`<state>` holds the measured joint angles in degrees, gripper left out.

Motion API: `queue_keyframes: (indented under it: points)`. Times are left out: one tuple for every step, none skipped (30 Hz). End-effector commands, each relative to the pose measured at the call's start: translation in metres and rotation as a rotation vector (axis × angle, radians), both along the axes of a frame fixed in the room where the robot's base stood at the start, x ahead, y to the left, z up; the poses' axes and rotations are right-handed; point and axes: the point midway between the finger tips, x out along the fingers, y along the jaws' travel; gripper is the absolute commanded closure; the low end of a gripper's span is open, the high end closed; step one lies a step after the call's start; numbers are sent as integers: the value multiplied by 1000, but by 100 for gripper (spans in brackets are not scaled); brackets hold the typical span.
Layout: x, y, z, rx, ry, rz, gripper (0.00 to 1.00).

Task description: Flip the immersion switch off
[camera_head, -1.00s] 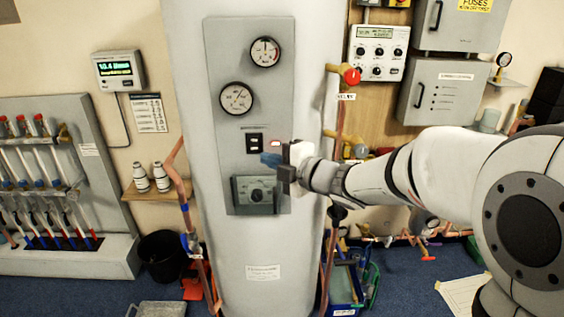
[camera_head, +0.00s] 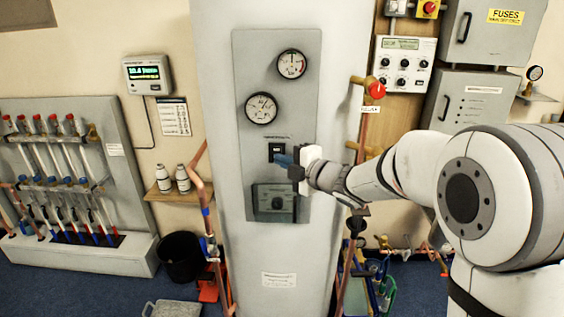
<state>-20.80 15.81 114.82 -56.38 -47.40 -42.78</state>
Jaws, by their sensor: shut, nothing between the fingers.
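The immersion switch appears to be the small black rocker switch (camera_head: 276,148) on the grey panel (camera_head: 249,82) of the tall white cylinder. It sits below the two dials and above a grey control box with a knob (camera_head: 272,203). My gripper (camera_head: 280,160) is shut and empty, its blue fingertips pointing left at the lower right part of the switch. The tips overlap the switch's lower edge in this view. I cannot tell whether they touch it. The rocker's position is too small to read.
A copper pipe with a red valve handle (camera_head: 376,90) runs right of the cylinder. Two round gauges, upper (camera_head: 291,64) and lower (camera_head: 261,108), sit above the switch. A black bucket (camera_head: 181,257) stands on the floor at left. Space left of the gripper is clear.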

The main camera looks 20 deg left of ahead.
Motion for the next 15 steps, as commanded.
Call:
queue_keyframes:
  points:
    - [1,0,-4,2,-8,0,100]
    - [1,0,-6,3,-14,0,100]
    - [2,1,-8,6,-25,0,100]
    - [3,1,-9,8,-33,0,100]
    - [3,1,-10,10,-43,0,100]
    - [4,1,-11,13,-56,0,100]
    - [5,1,-11,16,-65,0,100]
    - [6,2,-12,17,-74,0,100]
    - [6,2,-13,20,-85,0,100]
    - [7,2,-13,23,-95,0,100]
    - [7,2,-13,26,-104,0,100]
    - [8,2,-13,29,-117,-1,100]
    - [8,2,-13,32,-126,-1,100]
    - [8,2,-13,33,-135,-1,100]
    - [9,2,-14,37,-148,-1,100]
